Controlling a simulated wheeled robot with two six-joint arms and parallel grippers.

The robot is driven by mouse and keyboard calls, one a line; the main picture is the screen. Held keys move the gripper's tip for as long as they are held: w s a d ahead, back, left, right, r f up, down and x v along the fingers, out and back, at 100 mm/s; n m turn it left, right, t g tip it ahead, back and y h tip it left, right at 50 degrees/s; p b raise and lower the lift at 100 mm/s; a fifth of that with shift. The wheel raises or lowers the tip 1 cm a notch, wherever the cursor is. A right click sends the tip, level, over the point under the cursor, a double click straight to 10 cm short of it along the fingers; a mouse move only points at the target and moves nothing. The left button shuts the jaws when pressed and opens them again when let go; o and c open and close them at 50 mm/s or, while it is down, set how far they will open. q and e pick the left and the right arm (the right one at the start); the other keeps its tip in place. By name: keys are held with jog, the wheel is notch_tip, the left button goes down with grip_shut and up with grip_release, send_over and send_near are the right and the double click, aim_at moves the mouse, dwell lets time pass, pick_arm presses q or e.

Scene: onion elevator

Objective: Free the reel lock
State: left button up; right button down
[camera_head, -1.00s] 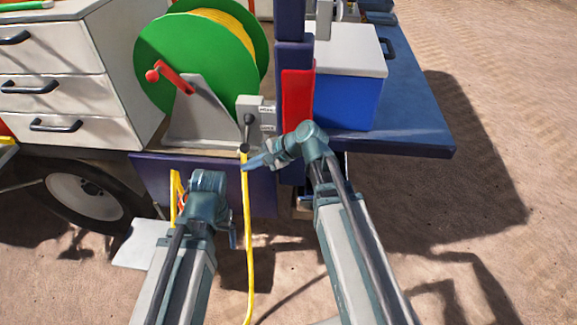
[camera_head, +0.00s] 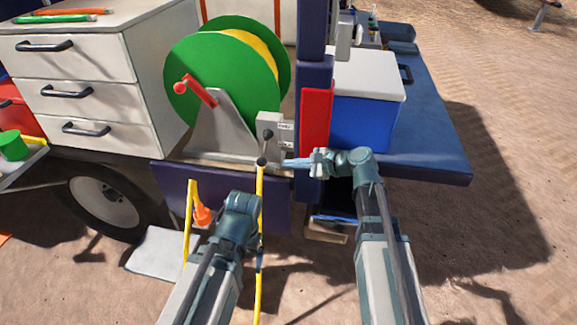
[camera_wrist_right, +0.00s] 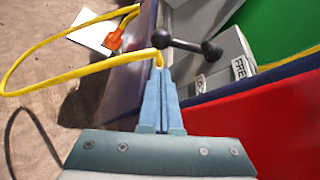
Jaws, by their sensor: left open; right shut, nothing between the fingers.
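The green reel (camera_head: 225,80) with yellow hose wound on it stands on the truck bed. The grey lock box (camera_head: 270,128) is beside its frame, with a dark lever (camera_head: 265,148) ending in a round knob. In the right wrist view, the lever (camera_wrist_right: 188,45) lies just beyond the fingertips, and one label (camera_wrist_right: 239,68) on the box reads FREE. My right gripper (camera_head: 286,162) is shut and empty, its tips close to the knob; contact is unclear. It also shows in the right wrist view (camera_wrist_right: 160,75). My left gripper (camera_head: 259,257) is open, low beside the hanging hose, its fingers mostly hidden.
The yellow hose (camera_head: 259,290) hangs in front of the bed. An orange nozzle (camera_head: 202,214) is at the bed's front. A red panel (camera_head: 317,110) and blue box (camera_head: 365,95) stand right of the lock; white drawers (camera_head: 85,85) stand left.

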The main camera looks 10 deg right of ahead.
aim_at(265, 149)
jog(key=b+x, duration=0.2)
jog(key=x, duration=0.6)
jog(key=shift+b, duration=0.35)
jog(key=shift+s+d, duration=0.1)
jog(key=shift+s+r+m+g+p, duration=0.15)
jog(key=shift+r+m+g+p, duration=0.15)
jog(key=shift+p, duration=0.25)
